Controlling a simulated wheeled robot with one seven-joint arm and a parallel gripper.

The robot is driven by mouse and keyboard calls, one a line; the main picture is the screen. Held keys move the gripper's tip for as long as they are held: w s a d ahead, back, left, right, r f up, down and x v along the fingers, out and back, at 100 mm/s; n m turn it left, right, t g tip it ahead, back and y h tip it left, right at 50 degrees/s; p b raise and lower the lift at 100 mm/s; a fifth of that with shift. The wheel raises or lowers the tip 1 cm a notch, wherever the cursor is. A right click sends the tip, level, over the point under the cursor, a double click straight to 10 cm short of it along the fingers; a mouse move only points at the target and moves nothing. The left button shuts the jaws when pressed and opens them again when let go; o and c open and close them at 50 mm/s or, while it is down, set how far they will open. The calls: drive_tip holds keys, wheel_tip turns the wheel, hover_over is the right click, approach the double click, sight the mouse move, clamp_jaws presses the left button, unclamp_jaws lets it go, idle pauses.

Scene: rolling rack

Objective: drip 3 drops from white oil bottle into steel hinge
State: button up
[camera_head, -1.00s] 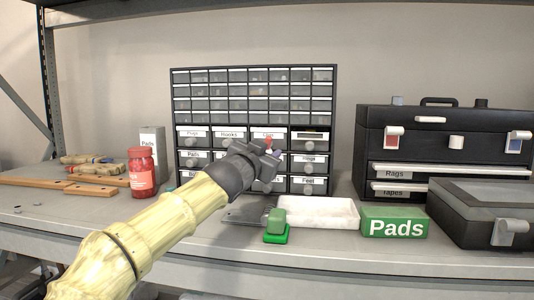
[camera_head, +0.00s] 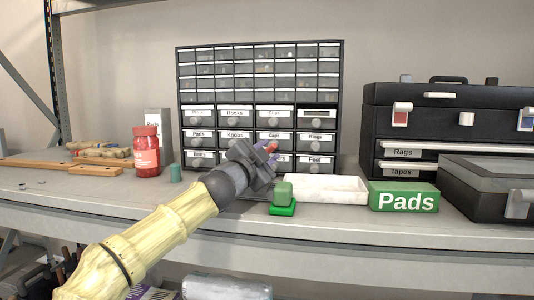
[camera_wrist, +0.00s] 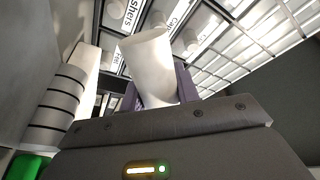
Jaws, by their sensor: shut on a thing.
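My gripper (camera_head: 264,160) is shut on the white oil bottle (camera_wrist: 150,65), which stands out between the fingers in the wrist view and looks tilted. In the head view the gripper is in front of the lower drawers, above the shelf, and hides most of the bottle. A small red tip (camera_head: 271,147) shows at the fingers. The steel hinge cannot be made out clearly now; my wrist covers the shelf area left of the green block, where a dark flat plate showed earlier. No drops are visible.
A green block on a green base (camera_head: 283,197), a white tray (camera_head: 340,196) and a green Pads box (camera_head: 403,197) stand right of my gripper. A drawer cabinet (camera_head: 340,85) is behind. A red jar (camera_head: 146,152) and a teal cylinder (camera_head: 175,173) stand left.

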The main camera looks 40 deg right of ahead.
drive_tip(key=shift+a+f+b, duration=0.1)
drive_tip(key=shift+f+b, duration=0.15)
drive_tip(key=shift+b, duration=0.2)
drive_tip(key=shift+w+a+r+m+g+h, duration=0.15)
drive_tip(key=shift+r+m+g, duration=0.1)
drive_tip(key=shift+m, duration=0.5)
drive_tip(key=shift+w+d+r+m+g+h, duration=0.1)
drive_tip(key=shift+r+m+g+h, duration=0.1)
drive_tip(key=shift+m, duration=0.5)
drive_tip(key=shift+w+a+r+m+g+h, duration=0.15)
drive_tip(key=shift+r+m, duration=0.1)
drive_tip(key=shift+m, duration=0.5)
drive_tip(key=shift+d, duration=0.1)
idle(2.4)
